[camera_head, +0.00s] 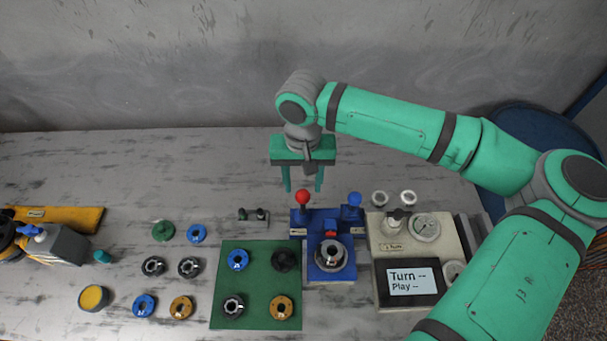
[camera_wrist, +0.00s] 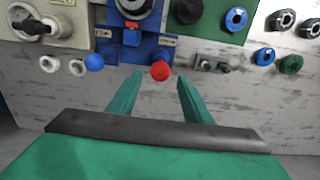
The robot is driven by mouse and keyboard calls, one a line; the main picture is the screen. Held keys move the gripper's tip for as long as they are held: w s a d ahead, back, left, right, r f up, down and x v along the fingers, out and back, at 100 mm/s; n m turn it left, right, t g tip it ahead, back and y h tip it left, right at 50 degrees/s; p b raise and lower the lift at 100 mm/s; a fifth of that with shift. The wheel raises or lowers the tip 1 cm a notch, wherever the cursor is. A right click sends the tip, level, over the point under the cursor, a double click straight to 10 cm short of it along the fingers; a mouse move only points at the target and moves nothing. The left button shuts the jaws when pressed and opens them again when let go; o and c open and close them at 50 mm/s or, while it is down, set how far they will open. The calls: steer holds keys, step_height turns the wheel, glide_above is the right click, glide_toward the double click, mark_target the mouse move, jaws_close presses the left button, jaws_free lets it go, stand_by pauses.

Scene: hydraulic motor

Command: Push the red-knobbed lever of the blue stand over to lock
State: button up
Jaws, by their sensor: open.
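The blue stand (camera_head: 315,273) sits on the table right of the green mat, with a metal ring part (camera_head: 332,254) on it. Its red knob (camera_head: 303,196) stands up at the back left and a blue knob (camera_head: 354,199) at the back right. My gripper (camera_head: 304,190) is open and empty, pointing down just behind the red knob. In the wrist view the red knob (camera_wrist: 160,71) shows between and beyond the two fingertips (camera_wrist: 160,78). I cannot tell whether a finger touches it. The lever's lower part is mostly hidden in the wrist view.
A green mat (camera_head: 260,270) with several ring parts lies left of the stand. A pale tester (camera_head: 448,236) with a "Turn / Play" screen (camera_head: 408,282) stands close on its right. Two small white knobs (camera_head: 393,198) are behind it. The table behind the stand is clear.

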mark_target(303, 192)
steer(key=shift+f, duration=3.25)
steer(key=c, duration=0.7)
